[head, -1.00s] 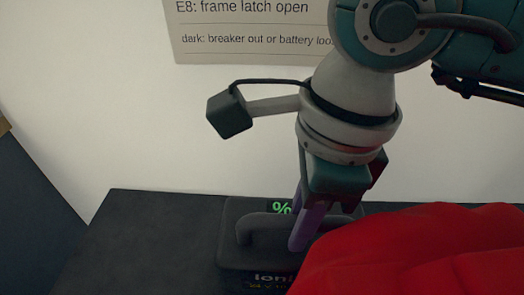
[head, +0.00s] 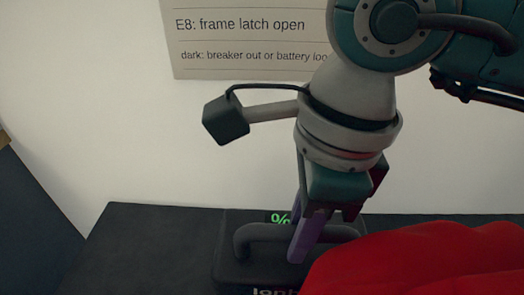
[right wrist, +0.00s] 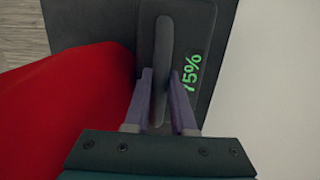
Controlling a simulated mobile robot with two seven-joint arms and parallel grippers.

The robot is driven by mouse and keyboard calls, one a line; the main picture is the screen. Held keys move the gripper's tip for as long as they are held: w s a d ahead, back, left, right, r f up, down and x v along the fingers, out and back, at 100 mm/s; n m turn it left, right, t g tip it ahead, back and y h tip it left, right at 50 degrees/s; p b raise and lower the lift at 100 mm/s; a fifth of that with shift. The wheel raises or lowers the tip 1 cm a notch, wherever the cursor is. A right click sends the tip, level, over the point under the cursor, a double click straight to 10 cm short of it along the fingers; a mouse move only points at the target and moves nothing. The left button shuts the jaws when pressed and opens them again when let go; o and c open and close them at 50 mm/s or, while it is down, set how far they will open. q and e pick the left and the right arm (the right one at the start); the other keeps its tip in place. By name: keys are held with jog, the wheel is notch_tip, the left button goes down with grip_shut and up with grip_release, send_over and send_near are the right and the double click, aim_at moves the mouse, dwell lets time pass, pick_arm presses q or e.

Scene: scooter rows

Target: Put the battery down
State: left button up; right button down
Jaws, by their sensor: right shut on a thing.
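The battery (head: 228,268) is a dark grey block with a bar handle (head: 262,232) on top and a green "%" display. It is at the dark surface (head: 120,250) in the lower middle of the head view; its lower part is cut off, and I cannot tell whether it touches the surface. My right gripper (head: 303,248) points down, its purple fingers shut on the handle. In the right wrist view the fingers (right wrist: 161,80) stand on either side of the handle, and the battery (right wrist: 203,22) reads 75%. My left gripper is not in view.
A large red rounded thing (head: 430,262) lies close to the right of the battery in the head view and hides part of it. A pale wall with a printed sign (head: 245,40) stands behind. The dark surface is bare left of the battery.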

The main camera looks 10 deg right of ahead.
notch_tip(320, 180, up, 34)
jog(key=p, duration=1.1)
jog(key=w+d+r+n+g+h+p, duration=0.1)
jog(key=d+r+n+p, duration=0.45)
jog(key=n, duration=0.55)
jog(key=w+d+r+n+g+p, duration=0.1)
jog(key=d+r+n+p, duration=0.1)
jog(key=r+n+p, duration=0.6)
jog(key=s+r+n+p, duration=0.1)
jog(key=s+r+p, duration=0.2)
jog(key=r+p, duration=1.3)
jog(key=s+r+n+p, duration=0.1)
jog(key=s+r+p, duration=0.2)
jog(key=r+p, duration=1.4)
jog(key=p, duration=0.5)
jog(key=shift+d+r+p, duration=0.15)
jog(key=shift+r+p, duration=0.15)
jog(key=shift+p, duration=0.1)
jog(key=shift+w, duration=0.1)
